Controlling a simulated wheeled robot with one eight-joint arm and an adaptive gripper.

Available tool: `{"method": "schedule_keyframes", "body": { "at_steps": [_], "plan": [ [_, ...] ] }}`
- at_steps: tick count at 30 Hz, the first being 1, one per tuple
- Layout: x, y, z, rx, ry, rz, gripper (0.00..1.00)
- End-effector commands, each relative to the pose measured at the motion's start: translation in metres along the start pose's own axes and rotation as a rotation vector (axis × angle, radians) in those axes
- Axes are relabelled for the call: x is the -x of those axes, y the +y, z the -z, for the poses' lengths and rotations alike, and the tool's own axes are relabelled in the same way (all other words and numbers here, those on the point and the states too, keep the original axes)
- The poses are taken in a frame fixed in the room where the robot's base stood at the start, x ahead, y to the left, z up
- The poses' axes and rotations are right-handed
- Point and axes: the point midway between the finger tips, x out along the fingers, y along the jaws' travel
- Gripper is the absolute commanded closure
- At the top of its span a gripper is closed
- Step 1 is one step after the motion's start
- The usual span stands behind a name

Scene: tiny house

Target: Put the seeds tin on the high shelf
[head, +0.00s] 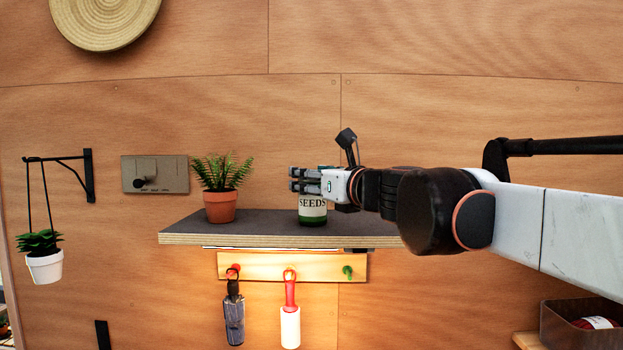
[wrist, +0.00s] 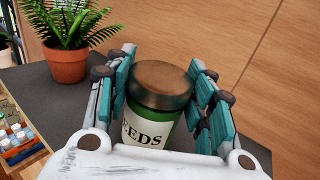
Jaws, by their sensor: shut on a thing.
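The seeds tin (head: 313,211) is green with a cream label reading "SEEDS". It is upright at the high shelf (head: 270,230), over the middle of the dark top; its base looks to be on or very near the surface. My gripper (head: 308,181) comes from the right and is shut around the tin's upper part, hiding much of it. In the wrist view the tin (wrist: 152,110), with a brown lid, stands between the teal finger pads. The dark shelf top (wrist: 40,92) shows to its left.
A fern in a terracotta pot (head: 220,206) stands on the shelf left of the tin, with bare shelf between. Below hang a dark brush (head: 234,318) and a lint roller (head: 290,326) on a peg rail (head: 330,268). A hanging white planter (head: 45,267) is at far left.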

Motion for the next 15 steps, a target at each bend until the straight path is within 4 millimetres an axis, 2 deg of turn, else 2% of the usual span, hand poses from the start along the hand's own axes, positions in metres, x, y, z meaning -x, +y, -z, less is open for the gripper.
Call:
{"method": "schedule_keyframes", "body": {
  "at_steps": [11, 12, 14, 15],
  "plan": [
    [-0.0001, 0.0000, 0.0049, 0.000, 0.000, 0.000, 0.81],
    [-0.0002, -0.0001, 0.0047, 0.000, 0.000, 0.000, 0.44],
    [-0.0002, -0.0001, 0.0043, 0.000, 0.000, 0.000, 0.31],
    [-0.0002, -0.0001, 0.0043, 0.000, 0.000, 0.000, 0.31]
  ]
}}
